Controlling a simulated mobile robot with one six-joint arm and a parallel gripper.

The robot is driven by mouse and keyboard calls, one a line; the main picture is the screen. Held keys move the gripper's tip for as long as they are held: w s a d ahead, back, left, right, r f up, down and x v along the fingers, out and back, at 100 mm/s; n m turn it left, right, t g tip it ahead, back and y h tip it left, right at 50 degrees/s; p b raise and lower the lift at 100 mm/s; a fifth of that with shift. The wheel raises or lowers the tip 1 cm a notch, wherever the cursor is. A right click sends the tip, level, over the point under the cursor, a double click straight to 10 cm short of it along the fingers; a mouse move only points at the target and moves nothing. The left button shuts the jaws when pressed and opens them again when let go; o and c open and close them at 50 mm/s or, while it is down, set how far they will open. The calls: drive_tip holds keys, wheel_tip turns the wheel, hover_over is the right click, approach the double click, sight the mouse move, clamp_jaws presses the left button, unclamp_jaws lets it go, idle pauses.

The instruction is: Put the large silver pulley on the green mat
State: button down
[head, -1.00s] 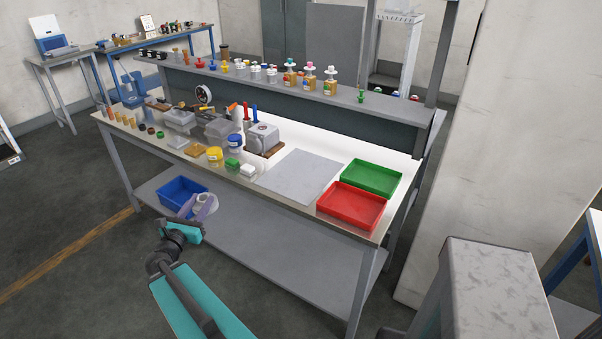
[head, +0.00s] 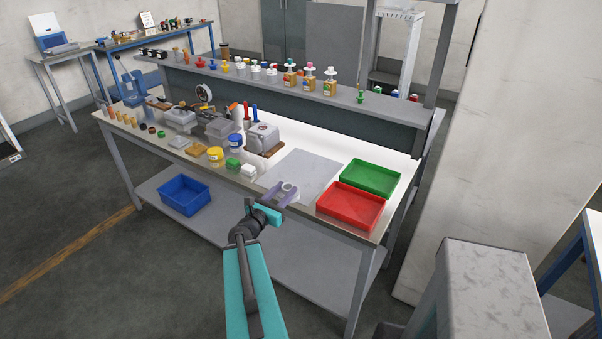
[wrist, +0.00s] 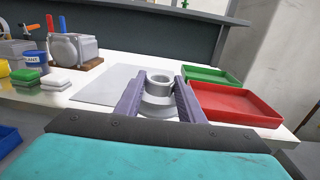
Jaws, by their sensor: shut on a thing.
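My gripper (head: 284,193) is shut on a silver pulley (wrist: 158,107), a stepped round part with a hole in its top. The pulley stands upright between the two purple fingers (wrist: 158,100) in the wrist view. In the head view the gripper is at the bench's front edge, in front of a flat grey mat (head: 308,168). The grey mat (wrist: 98,88) also shows behind the pulley in the wrist view. I see no green mat; the green thing at the right is a shallow tray (head: 371,177).
A red tray (head: 352,205) lies right of the grey mat, in front of the green tray. A grey machine block (head: 262,137), a white block (head: 248,170) and a green block (head: 233,164) stand to the left. A blue bin (head: 185,196) sits on the lower shelf.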

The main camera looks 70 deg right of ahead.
sight(291, 187)
drive_tip(key=shift+m+g, duration=0.3)
drive_tip(key=shift+g, duration=0.1)
drive_tip(key=s, duration=0.1)
drive_tip(key=s+d, duration=0.1)
drive_tip(key=s, duration=0.2)
drive_tip(key=shift+s+d+f, duration=0.1)
drive_tip(key=shift+s+d, duration=0.05)
drive_tip(key=shift+d, duration=0.1)
drive_tip(key=shift+w+d+f+b, duration=0.25)
drive_tip(key=shift+d+b, duration=0.15)
drive_tip(key=shift+b, duration=1.15)
drive_tip(key=b, duration=0.4)
drive_tip(key=d+b, duration=0.1)
drive_tip(key=b, duration=0.3)
drive_tip(key=shift+w+d, duration=0.25)
drive_tip(key=shift+w, duration=0.15)
drive_tip(key=b, duration=0.2)
drive_tip(key=d+b, duration=0.1)
drive_tip(key=b, duration=0.1)
drive_tip(key=shift+w+d+f, duration=0.15)
drive_tip(key=shift+w+d, duration=0.05)
drive_tip(key=shift+w, duration=0.1)
drive_tip(key=d+b, duration=0.1)
drive_tip(key=b, duration=0.3)
drive_tip(key=shift+w, duration=0.3)
